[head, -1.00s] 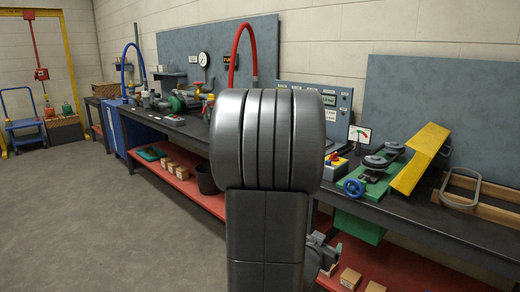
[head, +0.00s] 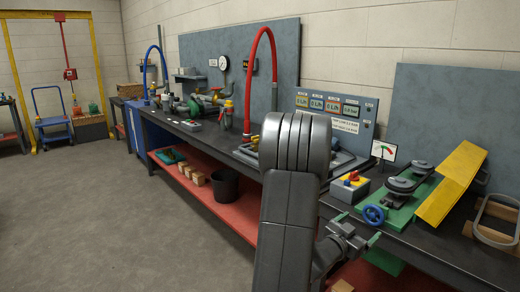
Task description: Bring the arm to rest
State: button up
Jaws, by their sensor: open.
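My arm (head: 290,200) rises in the middle of the head view, bent at a thick ribbed joint, and hides part of the workbench behind it. My gripper (head: 361,233) shows to the right of the arm, low in the picture, in front of the bench's front edge. Its greenish fingertips stand apart, and I see nothing between them.
The dark workbench (head: 215,139) runs along the wall, with a red lower shelf (head: 235,213). A yellow angled piece (head: 452,183), a blue handwheel (head: 373,214) and a button box (head: 350,187) stand near my gripper. Open floor (head: 110,220) lies to the left.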

aim_at(371, 217)
jog(key=x, duration=0.9)
jog(key=shift+f, duration=0.15)
jog(key=shift+f+m+b, duration=0.2)
jog(key=shift+m+b, duration=0.1)
jog(key=shift+b, duration=0.35)
jog(key=shift+a+m+b, duration=0.1)
jog(key=shift+m+b, duration=0.5)
jog(key=shift+b, duration=0.25)
jog(key=m+b, duration=0.2)
jog(key=b, duration=0.1)
jog(key=shift+r+m, duration=0.1)
jog(key=shift+m, duration=0.2)
jog(key=shift+r+m+b, duration=0.1)
jog(key=shift+m+b, duration=0.7)
jog(key=shift+a, duration=0.15)
